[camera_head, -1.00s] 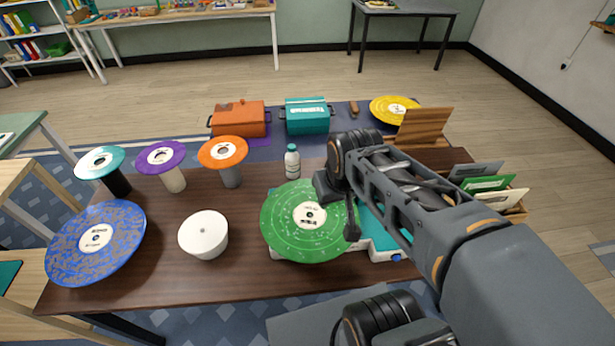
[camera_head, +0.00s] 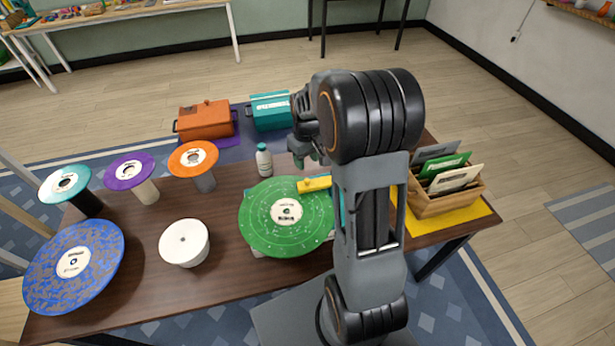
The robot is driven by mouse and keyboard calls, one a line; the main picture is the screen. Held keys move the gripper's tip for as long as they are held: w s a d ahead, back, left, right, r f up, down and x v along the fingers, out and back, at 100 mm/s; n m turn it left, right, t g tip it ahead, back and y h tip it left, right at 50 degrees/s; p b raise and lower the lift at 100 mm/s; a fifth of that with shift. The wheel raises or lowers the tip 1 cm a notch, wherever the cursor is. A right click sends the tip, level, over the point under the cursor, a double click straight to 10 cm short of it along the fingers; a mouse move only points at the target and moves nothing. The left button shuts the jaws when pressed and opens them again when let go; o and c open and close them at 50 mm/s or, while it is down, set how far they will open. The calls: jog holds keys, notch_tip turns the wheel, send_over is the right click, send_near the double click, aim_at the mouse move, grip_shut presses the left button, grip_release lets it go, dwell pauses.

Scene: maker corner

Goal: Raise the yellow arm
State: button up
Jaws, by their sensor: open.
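The yellow arm (camera_head: 315,184) lies low over the right part of the green record (camera_head: 268,236), on the turntable near the table's middle. My arm's links partly cover the gripper.
A white bottle (camera_head: 264,160) stands left of my gripper. An orange box (camera_head: 206,120) and a teal box (camera_head: 270,110) are behind. Orange, purple and teal discs on stands, a blue record (camera_head: 98,268) and a white cylinder (camera_head: 184,243) are left. A wooden record crate (camera_head: 432,206) is right.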

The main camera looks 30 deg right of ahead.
aim_at(308, 180)
notch_tip(308, 180, down, 9)
jog(key=shift+f+p, duration=0.1)
jog(key=shift+p, duration=0.35)
grip_shut()
jog(key=shift+d, duration=0.1)
dwell(0.6)
